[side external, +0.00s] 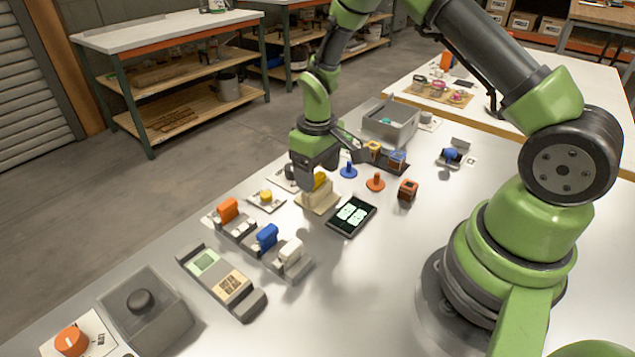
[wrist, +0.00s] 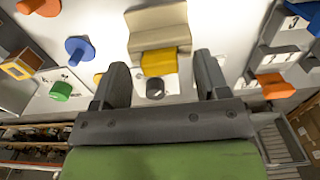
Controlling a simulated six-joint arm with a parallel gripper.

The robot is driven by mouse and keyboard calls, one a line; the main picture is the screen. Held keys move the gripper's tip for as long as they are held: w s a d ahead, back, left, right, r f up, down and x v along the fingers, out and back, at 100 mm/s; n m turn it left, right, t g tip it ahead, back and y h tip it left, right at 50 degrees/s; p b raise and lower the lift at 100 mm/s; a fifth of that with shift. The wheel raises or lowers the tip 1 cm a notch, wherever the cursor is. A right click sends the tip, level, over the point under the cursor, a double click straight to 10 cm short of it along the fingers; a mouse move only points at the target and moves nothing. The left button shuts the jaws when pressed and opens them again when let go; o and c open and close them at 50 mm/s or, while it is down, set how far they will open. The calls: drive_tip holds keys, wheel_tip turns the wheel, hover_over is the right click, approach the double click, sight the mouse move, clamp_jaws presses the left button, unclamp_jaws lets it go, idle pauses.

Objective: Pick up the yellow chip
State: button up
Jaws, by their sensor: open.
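The yellow chip (side external: 320,180) is a small yellow block seated in a beige stand (side external: 318,202) on the white table. In the side external view my gripper (side external: 316,168) is right above it and partly hides it. In the wrist view the yellow chip (wrist: 158,62) sticks out of the near side of the beige stand (wrist: 155,22). My open gripper (wrist: 163,72) has one finger to each side of the chip in this picture, with nothing held. I cannot tell the exact height gap, and no contact shows.
A yellow knob (side external: 266,195), blue peg (side external: 348,170), orange peg (side external: 375,182) and dark tray (side external: 351,216) surround the stand.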

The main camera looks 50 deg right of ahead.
drive_tip(key=shift+f, duration=0.4)
drive_tip(key=shift+c, duration=0.5)
drive_tip(key=c, duration=1)
drive_tip(key=shift+o, duration=0.2)
drive_tip(key=shift+r, duration=0.15)
drive_tip(key=r, duration=0.6)
drive_tip(key=a+r, duration=0.1)
drive_tip(key=r, duration=0.2)
drive_tip(key=shift+w+r, duration=0.1)
drive_tip(key=s+a, duration=0.2)
drive_tip(key=a, duration=0.9)
drive_tip(key=s+a+f, duration=0.1)
drive_tip(key=s+a, duration=0.2)
drive_tip(key=a, duration=0.9)
drive_tip(key=shift+s+a+f, duration=0.2)
drive_tip(key=shift+s+a, duration=0.1)
drive_tip(key=shift+s, duration=0.05)
